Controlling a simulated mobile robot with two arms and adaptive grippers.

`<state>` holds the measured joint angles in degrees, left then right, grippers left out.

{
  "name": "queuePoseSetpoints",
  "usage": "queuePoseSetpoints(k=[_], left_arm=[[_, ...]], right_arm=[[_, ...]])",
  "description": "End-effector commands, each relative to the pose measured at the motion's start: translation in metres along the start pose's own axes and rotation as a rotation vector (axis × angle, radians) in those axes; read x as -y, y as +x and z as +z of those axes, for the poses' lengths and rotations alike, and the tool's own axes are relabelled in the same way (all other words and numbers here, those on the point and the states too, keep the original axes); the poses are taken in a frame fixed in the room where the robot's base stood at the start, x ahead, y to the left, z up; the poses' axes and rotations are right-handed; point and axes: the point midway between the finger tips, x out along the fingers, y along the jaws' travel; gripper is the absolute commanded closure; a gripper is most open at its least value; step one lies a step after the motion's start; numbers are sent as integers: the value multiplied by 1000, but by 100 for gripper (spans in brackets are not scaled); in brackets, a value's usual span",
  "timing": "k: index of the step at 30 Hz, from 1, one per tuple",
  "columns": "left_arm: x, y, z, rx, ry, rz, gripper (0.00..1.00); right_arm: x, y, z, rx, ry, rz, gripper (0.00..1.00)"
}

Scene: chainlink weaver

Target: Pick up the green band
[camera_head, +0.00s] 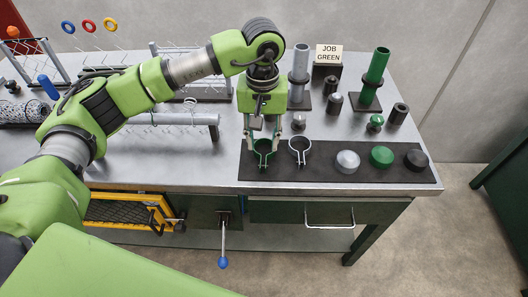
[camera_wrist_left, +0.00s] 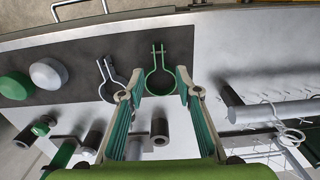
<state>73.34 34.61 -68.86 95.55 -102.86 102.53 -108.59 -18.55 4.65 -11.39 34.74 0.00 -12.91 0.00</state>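The green band (camera_head: 263,161) is an open ring with two tabs, at the left end of the dark mat (camera_head: 290,176). My left gripper (camera_head: 264,136) reaches down over it from behind, fingers apart. In the left wrist view the green band (camera_wrist_left: 158,58) shows between and just beyond the two open fingertips (camera_wrist_left: 160,94), with nothing held. Whether the fingers touch it I cannot tell. A similar grey band (camera_head: 301,162) lies beside it to the right, and it also shows in the left wrist view (camera_wrist_left: 107,69). My right gripper is not in view.
Silver (camera_head: 347,162), green (camera_head: 382,157) and black (camera_head: 416,160) round knobs sit on the mat's right part. A green post (camera_head: 376,72), a grey post (camera_head: 300,70) and a "JOB GREEN" sign (camera_head: 328,54) stand behind. A pegged rail (camera_head: 170,119) is at left.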

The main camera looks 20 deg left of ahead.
Motion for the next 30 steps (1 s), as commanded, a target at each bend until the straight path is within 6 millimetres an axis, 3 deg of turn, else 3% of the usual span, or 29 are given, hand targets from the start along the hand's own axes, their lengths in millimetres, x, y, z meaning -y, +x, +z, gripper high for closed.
queuePoseSetpoints(k=[3,11,18,25,29,30], left_arm=[[0,12,1,2,0,-1,69],[0,35,3,6,-1,0,69],[-1,65,2,3,0,1,69],[-1,68,2,0,0,2,69],[-1,68,2,0,0,2,100],[-1,68,2,0,0,2,100]], right_arm=[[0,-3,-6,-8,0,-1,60],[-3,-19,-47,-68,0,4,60],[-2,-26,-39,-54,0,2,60],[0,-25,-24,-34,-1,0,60],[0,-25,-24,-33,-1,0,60],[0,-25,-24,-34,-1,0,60]])
